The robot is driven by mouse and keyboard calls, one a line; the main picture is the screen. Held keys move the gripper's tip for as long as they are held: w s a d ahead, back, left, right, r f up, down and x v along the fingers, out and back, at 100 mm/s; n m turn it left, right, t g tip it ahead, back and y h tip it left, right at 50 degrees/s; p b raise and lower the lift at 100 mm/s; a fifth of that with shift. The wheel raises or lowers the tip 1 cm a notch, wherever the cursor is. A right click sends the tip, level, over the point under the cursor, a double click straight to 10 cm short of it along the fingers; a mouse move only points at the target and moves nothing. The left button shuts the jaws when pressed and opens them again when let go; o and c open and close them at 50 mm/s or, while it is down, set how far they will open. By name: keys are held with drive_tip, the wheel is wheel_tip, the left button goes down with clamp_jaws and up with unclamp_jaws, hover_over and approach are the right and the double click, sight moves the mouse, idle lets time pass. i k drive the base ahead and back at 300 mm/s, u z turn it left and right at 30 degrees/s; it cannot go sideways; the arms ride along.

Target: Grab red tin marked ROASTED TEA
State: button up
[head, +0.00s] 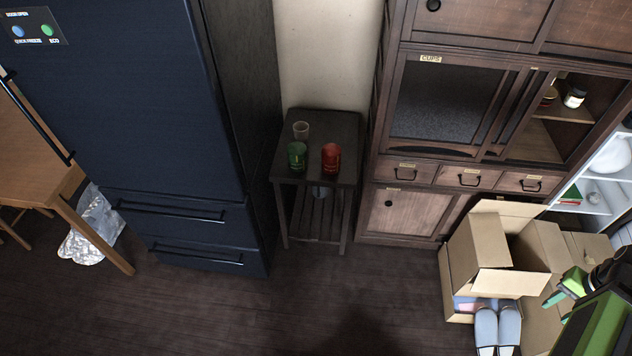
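A red tin (331,158) stands upright on the right part of a small dark side table (345,128), between the fridge and the wooden cupboard. Its marking is too small to read. A green tin (297,157) stands to its left, apart from it. My green and black arm shows at the lower right, with what looks like my gripper (566,289) at its end. It is far from the red tin, and I cannot make out its fingers clearly.
The dark blue fridge (160,110) flanks the table on the left, the wooden cupboard (412,213) on the right. Open cardboard boxes (488,255) and slippers (497,326) lie at right. The floor (310,290) before the table is clear.

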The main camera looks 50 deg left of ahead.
sight(329, 169)
drive_tip(key=z, duration=0.05)
drive_tip(key=k, duration=1.1)
drive_tip(key=u, duration=2.15)
drive_tip(key=i, duration=1)
drive_tip(key=u, duration=0.15)
drive_tip(key=k, duration=0.75)
drive_tip(key=z, duration=0.2)
drive_tip(key=i, duration=0.75)
drive_tip(key=u, duration=0.1)
